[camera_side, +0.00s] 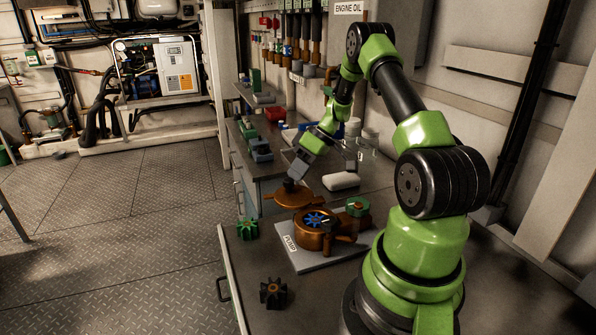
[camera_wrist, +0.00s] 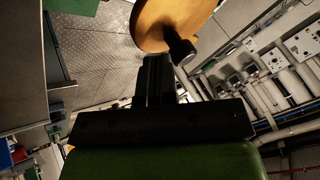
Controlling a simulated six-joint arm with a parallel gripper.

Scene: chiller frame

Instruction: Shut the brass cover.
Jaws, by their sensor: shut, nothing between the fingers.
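The brass cover (camera_side: 295,197) is a round orange-brown disc beside the far edge of the pump body (camera_side: 313,232), tilted open. The pump body is open at the top and shows a blue impeller (camera_side: 316,219) inside. My gripper (camera_side: 290,184) is shut with nothing between its fingers, and its tips are at the cover's upper face. In the wrist view the cover (camera_wrist: 172,22) fills the top middle, with a dark knob (camera_wrist: 181,49) on it. My gripper's shut fingers (camera_wrist: 156,70) are close to the knob; whether they touch it cannot be told.
The pump stands on a pale plate labelled PUMP (camera_side: 291,244) on the bench. A green impeller (camera_side: 247,229) and a dark impeller (camera_side: 273,292) lie on the bench to the left. A white object (camera_side: 341,181) lies behind.

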